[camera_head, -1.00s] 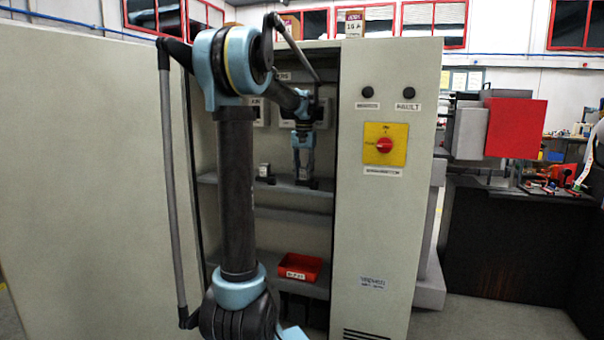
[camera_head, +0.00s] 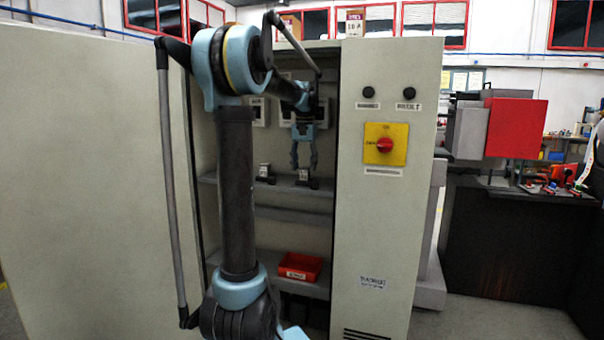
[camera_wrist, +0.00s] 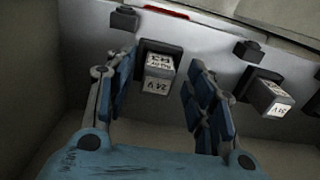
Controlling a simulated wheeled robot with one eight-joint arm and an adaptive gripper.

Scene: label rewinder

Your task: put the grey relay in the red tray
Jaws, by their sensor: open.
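A grey relay with a white "24 V" label (camera_wrist: 159,76) sits on a dark base on the shelf, between my open fingers in the wrist view. It also shows in the head view (camera_head: 304,174), just below my gripper. My gripper (camera_head: 304,166) is open and empty, pointing down; its fingertips also show in the wrist view (camera_wrist: 158,75). A second, similar labelled relay (camera_wrist: 272,96) sits on its own base to the side, and in the head view it is to the left (camera_head: 265,170). The red tray (camera_head: 299,267) is on the lower shelf; a sliver shows in the wrist view (camera_wrist: 165,11).
The relays stand on the upper shelf (camera_head: 290,197) inside the cabinet. The right cabinet front (camera_head: 385,235), with a yellow switch plate (camera_head: 386,144), bounds the opening. Small dark blocks (camera_wrist: 124,18) stand near the bases. Meters (camera_head: 259,111) hang on the back wall.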

